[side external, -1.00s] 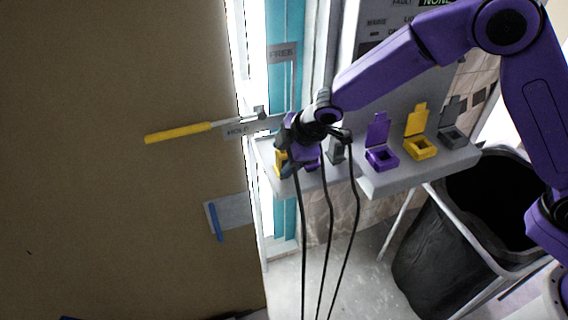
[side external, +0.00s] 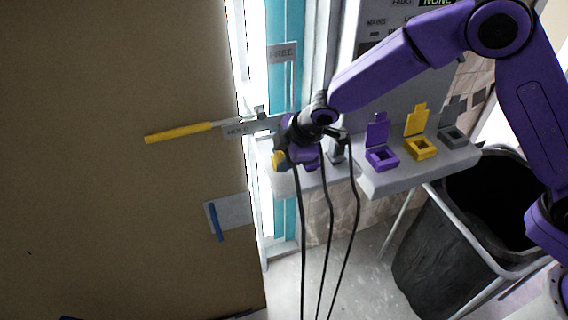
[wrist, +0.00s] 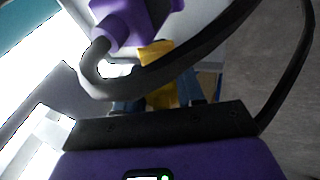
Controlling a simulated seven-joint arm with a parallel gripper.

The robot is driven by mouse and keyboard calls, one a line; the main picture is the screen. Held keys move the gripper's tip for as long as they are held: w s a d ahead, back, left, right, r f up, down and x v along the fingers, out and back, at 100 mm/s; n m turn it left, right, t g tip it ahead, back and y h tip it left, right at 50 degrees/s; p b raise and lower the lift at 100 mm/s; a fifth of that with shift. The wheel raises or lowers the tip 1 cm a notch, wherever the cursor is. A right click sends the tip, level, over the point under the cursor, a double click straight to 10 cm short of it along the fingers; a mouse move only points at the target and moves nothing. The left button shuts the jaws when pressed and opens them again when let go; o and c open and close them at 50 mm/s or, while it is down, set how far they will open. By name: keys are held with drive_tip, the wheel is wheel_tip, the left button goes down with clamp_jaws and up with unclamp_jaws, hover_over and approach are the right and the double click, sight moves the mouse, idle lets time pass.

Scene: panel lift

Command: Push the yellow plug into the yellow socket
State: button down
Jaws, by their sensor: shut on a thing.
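The yellow plug (side external: 279,160) is at my gripper (side external: 284,153), by the left end of the grey shelf. In the wrist view the yellow plug (wrist: 160,88) sits between my bluish fingers, and my gripper is shut on it. A black cable crosses in front and hides part of the plug. The yellow socket (side external: 421,149) is on the shelf to the right, between the purple and grey sockets, with its yellow lid standing open. My gripper is well to the left of it.
The purple plug (side external: 311,158) and grey plug (side external: 337,151) are close to my gripper. Purple socket (side external: 381,158) and grey socket (side external: 453,138) flank the yellow one. Black cables hang below. A yellow-handled lever (side external: 180,132) is at left, a black bin (side external: 440,240) below right.

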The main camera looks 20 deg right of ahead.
drive_tip(key=shift+r, duration=1.75)
drive_tip(key=shift+s, duration=0.1)
drive_tip(key=s+d+f, duration=0.2)
drive_tip(key=s+d, duration=0.1)
drive_tip(key=s, duration=0.4)
drive_tip(key=s+d+r+m+g+h, duration=0.15)
drive_tip(key=d+m+h, duration=0.25)
drive_tip(key=d+m, duration=0.85)
drive_tip(key=s+d+r+m+g+h, duration=0.1)
drive_tip(key=d+r+m+h, duration=0.4)
drive_tip(key=d, duration=1.4)
drive_tip(key=shift+w+d+r+y, duration=0.55)
drive_tip(key=shift+w+d+y, duration=0.6)
drive_tip(key=shift+w+y, duration=1.8)
drive_tip(key=shift+y, duration=0.25)
drive_tip(key=shift+s+f, duration=0.2)
drive_tip(key=shift+f, duration=3.55)
drive_tip(key=shift+f, duration=0.55)
